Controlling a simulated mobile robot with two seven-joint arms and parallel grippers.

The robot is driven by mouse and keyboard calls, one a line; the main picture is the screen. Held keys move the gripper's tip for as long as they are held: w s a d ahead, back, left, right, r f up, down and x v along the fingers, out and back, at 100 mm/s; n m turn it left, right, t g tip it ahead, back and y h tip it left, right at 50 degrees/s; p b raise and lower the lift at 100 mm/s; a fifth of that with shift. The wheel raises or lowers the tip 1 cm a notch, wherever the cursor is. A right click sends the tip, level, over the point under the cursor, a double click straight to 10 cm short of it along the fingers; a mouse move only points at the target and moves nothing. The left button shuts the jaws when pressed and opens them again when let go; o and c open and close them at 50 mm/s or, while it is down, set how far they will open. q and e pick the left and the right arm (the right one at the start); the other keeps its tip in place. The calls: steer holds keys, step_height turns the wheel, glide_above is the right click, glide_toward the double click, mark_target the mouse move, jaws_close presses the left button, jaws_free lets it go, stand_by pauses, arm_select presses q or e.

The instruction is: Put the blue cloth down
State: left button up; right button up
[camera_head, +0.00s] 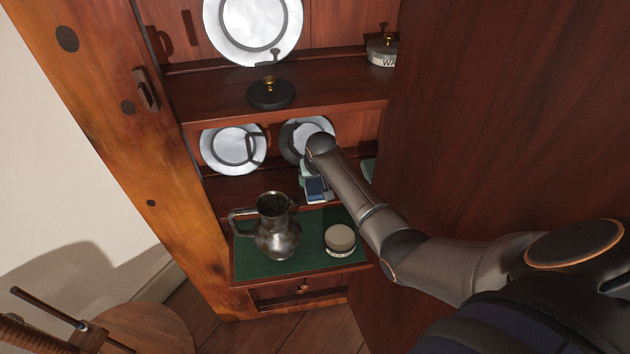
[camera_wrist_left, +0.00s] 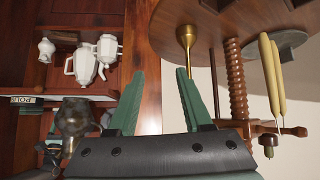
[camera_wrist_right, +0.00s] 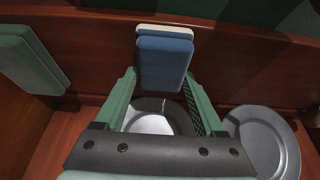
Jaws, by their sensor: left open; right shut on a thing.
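The folded blue cloth (camera_wrist_right: 165,62) has a pale edge and sits between the green fingers of my right gripper (camera_wrist_right: 160,76), which is shut on it. In the head view my right arm reaches into the middle compartment of the cabinet, and the blue cloth (camera_head: 316,189) shows just above the green-covered lower surface (camera_head: 262,264). The right gripper (camera_head: 308,172) is partly hidden by my wrist. My left gripper (camera_wrist_left: 155,78) is open and empty in the left wrist view. It is outside the head view.
A pewter jug (camera_head: 277,232) and a round lidded tin (camera_head: 340,240) stand on the green surface. Pewter plates (camera_head: 232,150) lean at the back of the shelf. A black lidded pot (camera_head: 271,94) stands on the shelf above. A wooden panel (camera_head: 500,110) rises at right.

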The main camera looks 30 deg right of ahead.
mark_target(314, 181)
steer(key=shift+f, duration=0.15)
steer(key=o, duration=1.2)
steer(key=shift+c, duration=0.2)
steer(key=shift+s+r, duration=0.1)
steer(key=shift+r, duration=0.4)
steer(key=p+v, duration=0.1)
steer(key=v, duration=0.3)
steer(key=s+a, duration=0.1)
steer(key=s, duration=0.2)
steer(key=s+a+p, duration=0.1)
steer(key=s+a, duration=0.1)
steer(key=s, duration=0.2)
steer(key=s+a, duration=0.1)
steer(key=s, duration=0.3)
steer(key=shift+s+a+r+p, duration=0.1)
steer(key=shift+a+r+p, duration=0.05)
steer(key=shift+a+p, duration=0.2)
